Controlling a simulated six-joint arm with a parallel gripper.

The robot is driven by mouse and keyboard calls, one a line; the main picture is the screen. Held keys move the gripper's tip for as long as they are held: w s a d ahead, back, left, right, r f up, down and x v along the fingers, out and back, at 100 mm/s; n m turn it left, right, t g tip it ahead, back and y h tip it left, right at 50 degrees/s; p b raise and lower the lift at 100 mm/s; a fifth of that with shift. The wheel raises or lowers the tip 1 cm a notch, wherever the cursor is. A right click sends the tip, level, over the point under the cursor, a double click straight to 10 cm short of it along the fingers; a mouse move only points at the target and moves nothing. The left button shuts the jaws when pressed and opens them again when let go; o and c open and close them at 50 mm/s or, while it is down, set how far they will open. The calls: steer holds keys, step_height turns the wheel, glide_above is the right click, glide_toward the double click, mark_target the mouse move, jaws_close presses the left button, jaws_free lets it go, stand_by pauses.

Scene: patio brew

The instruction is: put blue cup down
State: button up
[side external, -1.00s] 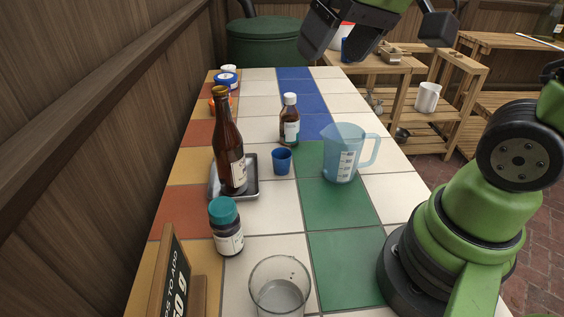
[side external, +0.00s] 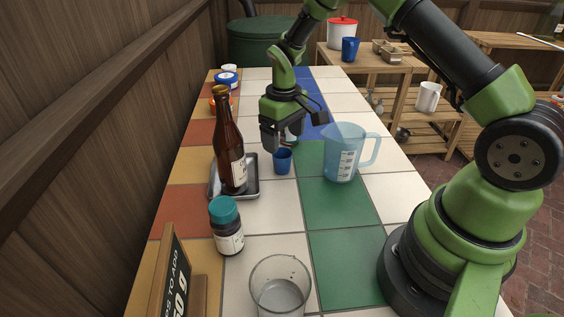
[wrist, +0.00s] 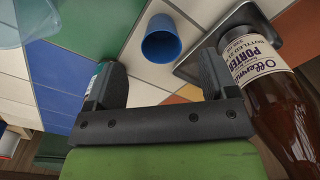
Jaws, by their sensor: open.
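A small blue cup (side external: 283,161) stands on a white tile, just right of the metal tray. It also shows in the wrist view (wrist: 161,38), beyond the fingertips and apart from them. My gripper (side external: 279,138) is open and empty, slightly above and behind the cup in the side view. In the wrist view the two fingers (wrist: 158,78) are spread wide with nothing between them. A second blue cup (side external: 350,49) stands on the wooden shelf at the back.
A tall brown bottle (side external: 229,150) stands on the metal tray (side external: 252,188), left of the cup. A measuring jug (side external: 344,155) stands to the right. A teal-capped jar (side external: 226,230) and a glass (side external: 280,290) are nearer.

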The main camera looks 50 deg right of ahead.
mark_target(282, 160)
step_height(282, 160, down, 7)
steer(key=shift+w+f, duration=0.1)
steer(key=shift+w, duration=0.05)
stand_by(0.4)
steer(key=c, duration=1)
steer(key=shift+c, duration=0.2)
